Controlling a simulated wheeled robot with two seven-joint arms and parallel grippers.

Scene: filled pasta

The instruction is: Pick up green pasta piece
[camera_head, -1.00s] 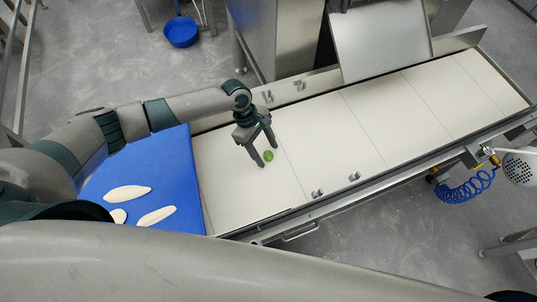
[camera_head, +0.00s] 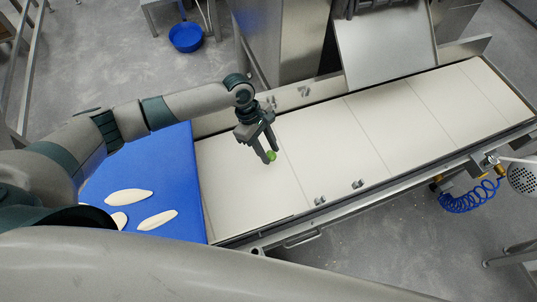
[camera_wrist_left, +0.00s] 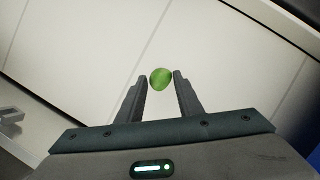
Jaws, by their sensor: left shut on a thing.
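The green pasta piece (camera_head: 272,155) is small and rounded, over the pale conveyor belt (camera_head: 330,140). My left gripper (camera_head: 270,154) is shut on it, with the piece between the two fingertips. In the left wrist view the green pasta piece (camera_wrist_left: 161,78) sits between the tips of my left gripper (camera_wrist_left: 161,80). I cannot tell whether the piece touches the belt. My right gripper does not show.
A blue board (camera_head: 185,160) at the belt's left end holds white oval pieces (camera_head: 128,196). A metal chute (camera_head: 385,45) stands at the belt's back edge. The belt to the right is clear. A blue bowl (camera_head: 186,37) is on the floor.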

